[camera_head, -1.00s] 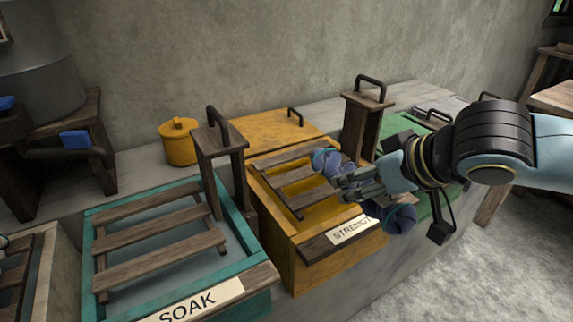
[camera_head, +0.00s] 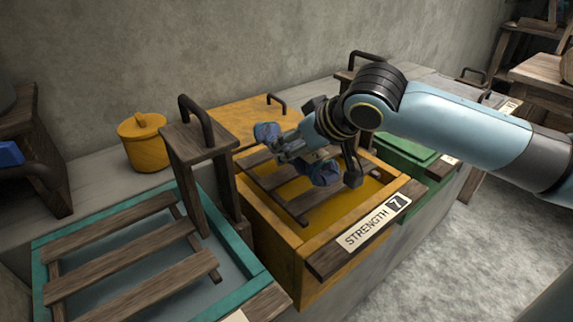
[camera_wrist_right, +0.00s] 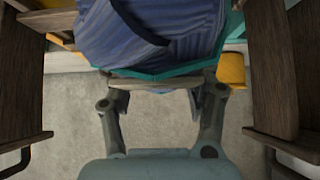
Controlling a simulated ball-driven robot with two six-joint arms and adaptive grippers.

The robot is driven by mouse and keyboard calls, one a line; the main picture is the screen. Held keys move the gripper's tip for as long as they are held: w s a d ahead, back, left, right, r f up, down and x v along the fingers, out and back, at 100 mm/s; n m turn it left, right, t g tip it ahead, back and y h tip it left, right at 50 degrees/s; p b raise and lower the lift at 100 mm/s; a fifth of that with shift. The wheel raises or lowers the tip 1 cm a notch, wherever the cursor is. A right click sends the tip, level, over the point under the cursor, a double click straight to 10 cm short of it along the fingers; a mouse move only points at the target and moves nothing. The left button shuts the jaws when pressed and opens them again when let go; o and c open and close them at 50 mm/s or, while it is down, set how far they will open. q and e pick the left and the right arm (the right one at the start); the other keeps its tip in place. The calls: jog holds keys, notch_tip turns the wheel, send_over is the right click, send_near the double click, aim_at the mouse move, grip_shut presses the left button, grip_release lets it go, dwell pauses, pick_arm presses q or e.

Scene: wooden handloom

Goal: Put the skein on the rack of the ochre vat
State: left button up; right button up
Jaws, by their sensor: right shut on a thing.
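The blue striped skein (camera_head: 323,173) is held over the ochre vat (camera_head: 285,243), crosswise in my right gripper (camera_head: 288,150). One end shows at upper left of the gripper and the other at lower right. In the right wrist view the skein (camera_wrist_right: 150,35) fills the top middle, between the fingers of the right gripper (camera_wrist_right: 158,88), which is shut on it. The vat's rack (camera_head: 275,178) of dark wooden slats lies below the skein, partly hidden by the gripper and skein. The gap between skein and slats is hard to tell. My left gripper is not in view.
A teal vat (camera_head: 70,232) with a slatted rack stands left. A tall wooden post with a handle (camera_head: 200,145) rises between the vats. A yellow lidded pot (camera_head: 143,145) and ochre lid (camera_head: 240,120) lie behind. A green vat (camera_head: 410,160) is right.

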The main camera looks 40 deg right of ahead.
aim_at(288, 176)
jog(key=shift+w+d+f, duration=0.15)
jog(key=shift+w+f, duration=0.3)
jog(key=shift+w, duration=0.35)
jog(key=shift+w+f, duration=0.15)
jog(key=shift+w, duration=0.1)
jog(key=shift+w+f, duration=0.1)
jog(key=shift+f, duration=0.05)
notch_tip(288, 176, down, 4)
jog(key=shift+r+b, duration=0.1)
jog(key=shift+b, duration=0.7)
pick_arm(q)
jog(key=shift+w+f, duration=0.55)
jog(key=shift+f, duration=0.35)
pick_arm(e)
jog(key=o, duration=1.2)
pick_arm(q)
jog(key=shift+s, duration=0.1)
pick_arm(e)
jog(key=shift+o, duration=0.2)
